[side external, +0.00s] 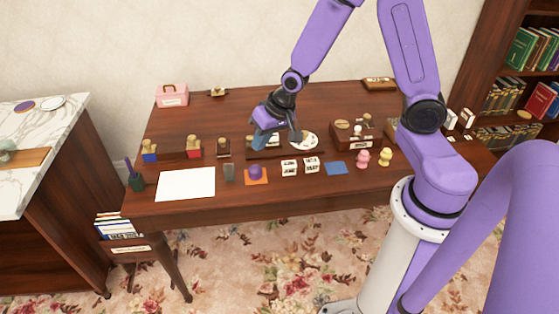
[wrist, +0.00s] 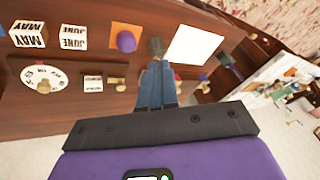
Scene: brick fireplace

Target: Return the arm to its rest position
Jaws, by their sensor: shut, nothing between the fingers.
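My purple arm reaches in from the right side of the side external view. My gripper (side external: 260,141) hangs over the middle of the brown wooden desk (side external: 300,98). Its blue fingers point down and are together, with nothing held between them. In the wrist view my gripper (wrist: 156,68) shows its fingers side by side, pointing toward a small grey block (wrist: 157,46). I cannot tell how high the fingertips are above the desk.
Near the gripper are a white dial (side external: 304,141), a purple ball on an orange square (side external: 256,173), month blocks (side external: 289,168), a white sheet (side external: 186,184) and stamps (side external: 193,147). A pink box (side external: 172,95) stands behind. The desk's back middle is mostly clear.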

